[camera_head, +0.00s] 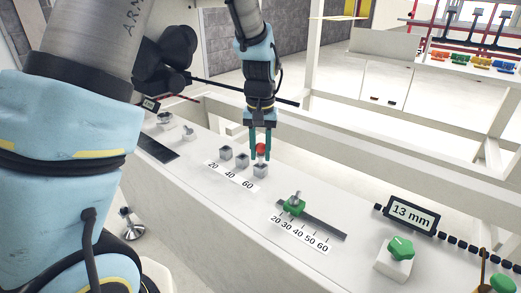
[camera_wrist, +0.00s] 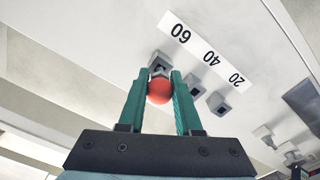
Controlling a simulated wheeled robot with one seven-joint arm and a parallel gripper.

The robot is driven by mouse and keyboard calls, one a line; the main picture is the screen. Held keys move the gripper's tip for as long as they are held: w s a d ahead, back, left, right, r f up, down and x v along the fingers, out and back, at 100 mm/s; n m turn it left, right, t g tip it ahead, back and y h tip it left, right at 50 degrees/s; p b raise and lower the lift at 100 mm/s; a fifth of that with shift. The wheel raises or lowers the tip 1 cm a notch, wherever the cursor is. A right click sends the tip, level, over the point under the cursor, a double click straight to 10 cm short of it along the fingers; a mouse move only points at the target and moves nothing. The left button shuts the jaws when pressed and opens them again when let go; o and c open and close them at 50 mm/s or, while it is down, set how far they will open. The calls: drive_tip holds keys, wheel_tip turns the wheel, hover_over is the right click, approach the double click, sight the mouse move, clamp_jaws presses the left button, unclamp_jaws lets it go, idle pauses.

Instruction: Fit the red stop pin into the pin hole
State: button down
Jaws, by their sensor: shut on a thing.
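The red stop pin (camera_head: 262,149) has a round red head, held between the two teal fingers of my gripper (camera_head: 261,155). Its head also shows between the fingertips in the wrist view (camera_wrist: 159,91). My gripper points down just above the grey block by the 60 mark (camera_head: 260,171); this block also shows past the fingertips in the wrist view (camera_wrist: 160,61). The pin's lower end is hidden or too small to tell whether it has entered the hole. Two similar blocks stand by the 40 (camera_head: 242,160) and 20 (camera_head: 226,152) marks.
A green slider (camera_head: 294,206) sits on a dark scale rail (camera_head: 325,223) to the right. Beyond it are a display reading 13 mm (camera_head: 413,214) and a green knob (camera_head: 401,248). Small grey fixtures (camera_head: 188,131) stand at the left. The white bench top between is mostly clear.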

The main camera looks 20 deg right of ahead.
drive_tip(key=shift+f, duration=0.55)
drive_tip(key=c, duration=0.5)
unclamp_jaws()
drive_tip(key=shift+r, duration=0.15)
wheel_tip(320, 180, up, 11)
drive_tip(key=shift+f, duration=0.2)
drive_tip(key=w+a+r+n+p, duration=0.1)
drive_tip(key=a+r+p, duration=0.15)
drive_tip(key=a, duration=0.55)
drive_tip(key=w+a+r+n+p, duration=0.15)
drive_tip(key=a+p, duration=0.25)
drive_tip(key=a, duration=0.4)
drive_tip(key=s+a+p, duration=0.1)
drive_tip(key=s+a, duration=0.1)
drive_tip(key=a, duration=0.2)
drive_tip(key=s+a+r+n+t+p, duration=0.1)
drive_tip(key=s+a+p, duration=0.1)
drive_tip(key=a, duration=0.3)
drive_tip(key=s+a+n+p, duration=0.1)
drive_tip(key=s+a, duration=0.1)
drive_tip(key=a, duration=0.3)
drive_tip(key=shift+s+r+n+t, duration=0.15)
drive_tip(key=shift+n+t, duration=0.1)
drive_tip(key=shift+t, duration=0.05)
